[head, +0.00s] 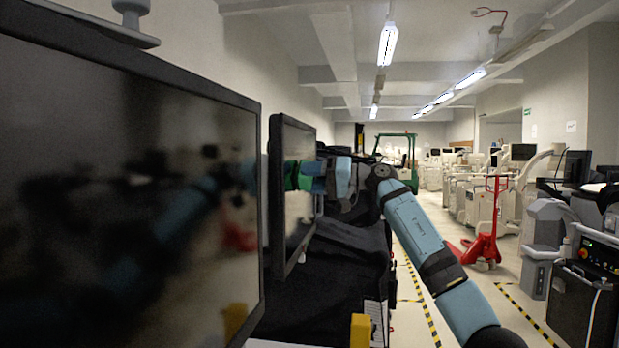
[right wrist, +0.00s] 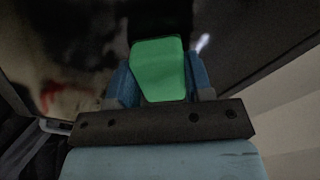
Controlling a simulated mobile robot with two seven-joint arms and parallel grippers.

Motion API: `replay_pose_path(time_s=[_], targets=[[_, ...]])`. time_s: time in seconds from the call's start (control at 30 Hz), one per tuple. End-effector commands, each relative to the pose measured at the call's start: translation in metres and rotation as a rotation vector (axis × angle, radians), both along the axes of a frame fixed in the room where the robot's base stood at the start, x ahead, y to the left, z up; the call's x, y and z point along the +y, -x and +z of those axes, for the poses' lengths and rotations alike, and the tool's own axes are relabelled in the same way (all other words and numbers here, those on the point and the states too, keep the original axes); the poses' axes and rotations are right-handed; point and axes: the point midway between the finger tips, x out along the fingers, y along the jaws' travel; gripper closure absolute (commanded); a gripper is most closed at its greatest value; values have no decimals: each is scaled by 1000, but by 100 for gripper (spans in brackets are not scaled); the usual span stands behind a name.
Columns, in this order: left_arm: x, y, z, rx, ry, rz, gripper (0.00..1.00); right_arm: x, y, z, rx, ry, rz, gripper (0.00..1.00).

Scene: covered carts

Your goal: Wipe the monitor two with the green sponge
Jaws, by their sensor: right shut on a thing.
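Two dark monitors stand in a row on the left in the head view: a large near monitor (head: 120,190) and a smaller one behind it, monitor two (head: 297,218), seen at a steep angle. My right gripper (head: 306,175) is at monitor two's screen, shut on the green sponge (head: 292,177). In the right wrist view the sponge (right wrist: 159,68) sits between the two blue fingers, with the dark screen (right wrist: 65,50) behind it. The sponge is at or very close to the screen; I cannot tell whether it touches. My left gripper is not in view.
Black covering (head: 345,255) lies below and beside monitor two. A red pallet jack (head: 486,245) stands on the aisle floor to the right. Carts and equipment (head: 583,300) line the right side. The aisle between yellow-black floor tapes is mostly clear.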

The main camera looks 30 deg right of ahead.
Motion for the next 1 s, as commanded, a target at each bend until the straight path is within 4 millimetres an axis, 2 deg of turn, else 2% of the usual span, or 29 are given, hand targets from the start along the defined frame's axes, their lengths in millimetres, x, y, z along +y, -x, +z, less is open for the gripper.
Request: replay_pose_path(time_s=[0.37, 0.43, 0.8, 1.0], targets=[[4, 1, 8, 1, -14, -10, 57, -11, -18, 3, 1, -2, 0, 77], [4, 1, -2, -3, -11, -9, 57, -13, -20, -5, -2, -1, -1, 77], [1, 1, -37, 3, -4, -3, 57, -20, -31, -4, -2, -1, -1, 77], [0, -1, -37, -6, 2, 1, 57, -21, -33, -1, -1, 1, 0, 77]])
